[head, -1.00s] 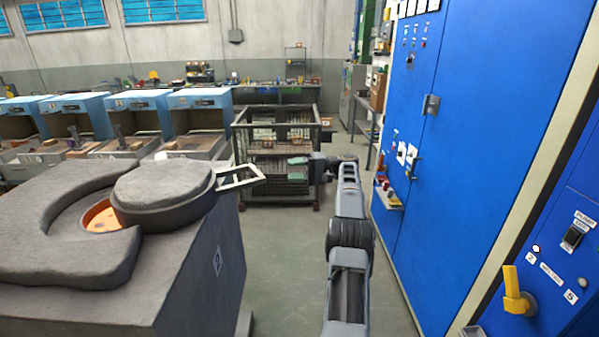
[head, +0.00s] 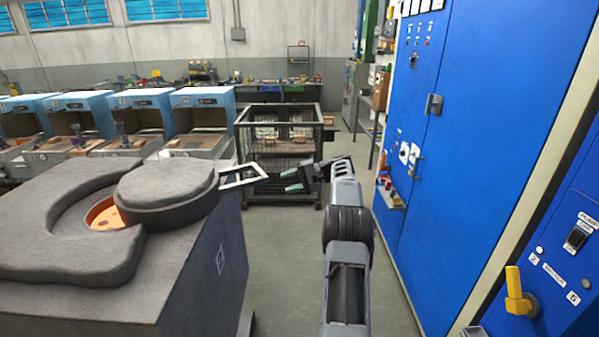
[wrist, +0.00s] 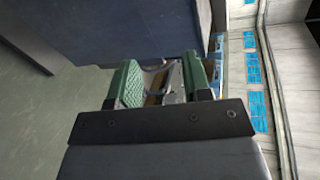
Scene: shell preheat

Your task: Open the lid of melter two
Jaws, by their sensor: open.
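The melter (head: 190,290) is a grey block at the left of the head view; its diamond label is too small to read. Its thick round grey lid (head: 165,187) lies over part of the opening. A glowing orange patch (head: 103,213) shows at the lid's left side. A pale frame-shaped handle (head: 243,178) sticks out from the lid to the right. My gripper (head: 290,180) is open and empty, a little right of the handle in the picture and apart from it. In the wrist view its green-padded fingers (wrist: 165,82) stand apart.
A wire-mesh cage (head: 280,140) stands behind my gripper. A tall blue cabinet (head: 460,130) is close on the right, with a yellow handle (head: 518,292) on the nearer panel. Blue-hooded stations (head: 200,110) line the back left.

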